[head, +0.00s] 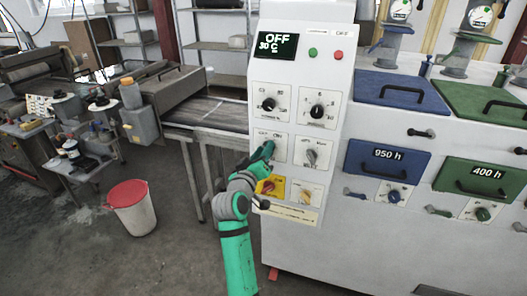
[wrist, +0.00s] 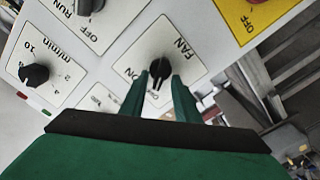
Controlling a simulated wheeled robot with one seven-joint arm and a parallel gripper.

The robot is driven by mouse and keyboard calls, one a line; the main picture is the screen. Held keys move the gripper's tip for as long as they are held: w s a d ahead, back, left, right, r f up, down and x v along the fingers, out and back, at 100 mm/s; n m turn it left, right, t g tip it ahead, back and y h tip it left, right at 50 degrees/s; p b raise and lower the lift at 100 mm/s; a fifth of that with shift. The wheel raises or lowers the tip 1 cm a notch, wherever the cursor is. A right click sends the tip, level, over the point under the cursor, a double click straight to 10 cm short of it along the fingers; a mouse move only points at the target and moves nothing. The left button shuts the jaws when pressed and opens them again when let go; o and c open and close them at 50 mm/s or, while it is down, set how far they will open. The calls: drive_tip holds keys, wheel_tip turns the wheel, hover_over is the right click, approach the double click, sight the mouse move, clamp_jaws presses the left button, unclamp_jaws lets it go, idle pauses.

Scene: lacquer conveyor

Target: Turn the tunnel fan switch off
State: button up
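The fan switch (wrist: 159,68) is a black knob on a white plate marked FAN and ON in the wrist view. My gripper (wrist: 160,76) is right at it, with one finger on each side of the knob's lower part. The fingers are apart, and pale panel shows between them and the knob; I cannot tell if either touches it. The knob's exact setting is unclear. In the head view my gripper (head: 267,151) is at the left plate in the panel's middle row and hides the fan knob there.
The white control panel (head: 299,75) has a display (head: 277,46) reading OFF and 30 C. A RUN/OFF knob (head: 310,156) sits right of my gripper, a yellow switch plate (head: 279,183) below. Blue (head: 387,159) and green (head: 475,175) drawers stand right. A bucket (head: 134,212) stands left.

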drive_tip(key=v, duration=1)
drive_tip(key=shift+s+a, duration=0.15)
drive_tip(key=shift+s, duration=0.15)
drive_tip(key=s+f+g+y, duration=0.1)
drive_tip(key=s+f+y, duration=0.2)
drive_tip(key=s+f, duration=0.9)
drive_tip(key=s+f+y, duration=0.2)
drive_tip(key=s+f, duration=0.8)
drive_tip(key=f, duration=0.4)
drive_tip(key=s+d+m, duration=0.2)
drive_tip(key=s, duration=1.2)
drive_tip(key=s+d+m, duration=0.2)
drive_tip(key=s, duration=1.2)
drive_tip(key=shift+s+d+r+g+y, duration=0.2)
drive_tip(key=shift+s+r+g+y, duration=0.1)
drive_tip(key=shift+s+r+g, duration=0.1)
drive_tip(key=shift+w, duration=0.15)
